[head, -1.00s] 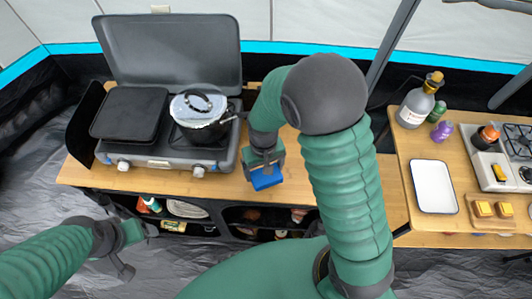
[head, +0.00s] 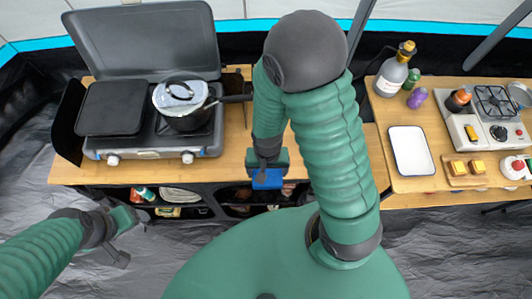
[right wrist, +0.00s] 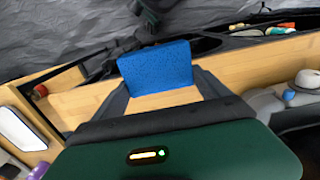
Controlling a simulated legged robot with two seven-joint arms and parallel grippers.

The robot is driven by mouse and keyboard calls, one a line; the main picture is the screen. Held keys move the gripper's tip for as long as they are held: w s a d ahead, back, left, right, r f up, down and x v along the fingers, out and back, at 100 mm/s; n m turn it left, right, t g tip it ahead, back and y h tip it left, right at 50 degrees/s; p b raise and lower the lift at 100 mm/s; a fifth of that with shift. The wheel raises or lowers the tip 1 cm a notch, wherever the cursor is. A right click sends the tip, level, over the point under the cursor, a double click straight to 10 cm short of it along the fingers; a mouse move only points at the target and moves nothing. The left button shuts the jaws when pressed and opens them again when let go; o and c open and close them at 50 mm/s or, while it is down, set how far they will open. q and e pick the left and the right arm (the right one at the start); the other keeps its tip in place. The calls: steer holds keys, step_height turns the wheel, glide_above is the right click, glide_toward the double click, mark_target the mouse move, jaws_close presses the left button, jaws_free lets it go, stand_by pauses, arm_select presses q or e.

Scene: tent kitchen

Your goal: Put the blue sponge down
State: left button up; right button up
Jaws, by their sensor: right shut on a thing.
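The blue sponge (head: 267,179) is held in my right gripper (head: 267,170), near the front edge of the wooden counter (head: 232,160), right of the stove. In the right wrist view the sponge (right wrist: 157,68) stands between the two dark fingers, with bare wood behind and below it. I cannot tell whether it touches the counter. My left gripper (head: 125,222) hangs in front of the counter at the lower left, away from the sponge. Its jaw opening is not clear.
A stove (head: 150,140) with a lidded pot (head: 185,108) stands left of the sponge. At right, a second wooden table (head: 440,145) carries a white tray (head: 411,151), a bottle (head: 390,77) and a burner unit (head: 490,130). Open shelves (head: 195,200) lie under the counter's front.

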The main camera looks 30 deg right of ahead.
steer(key=w+d, duration=0.1)
steer(key=w, duration=0.2)
steer(key=w+d+p, duration=0.1)
steer(key=w+d, duration=0.1)
steer(key=w+d+p, duration=0.1)
steer(key=w+d, duration=0.1)
steer(key=w, duration=0.1)
steer(key=shift+w+d+f, duration=0.2)
steer(key=shift+w+f, duration=0.1)
steer(key=shift+f, duration=0.1)
step_height(320, 180, down, 3)
steer(key=shift+f+p, duration=0.1)
steer(key=shift+p, duration=0.5)
steer(key=shift+f, duration=0.2)
steer(key=shift+w, duration=0.1)
steer(key=o, duration=1.3)
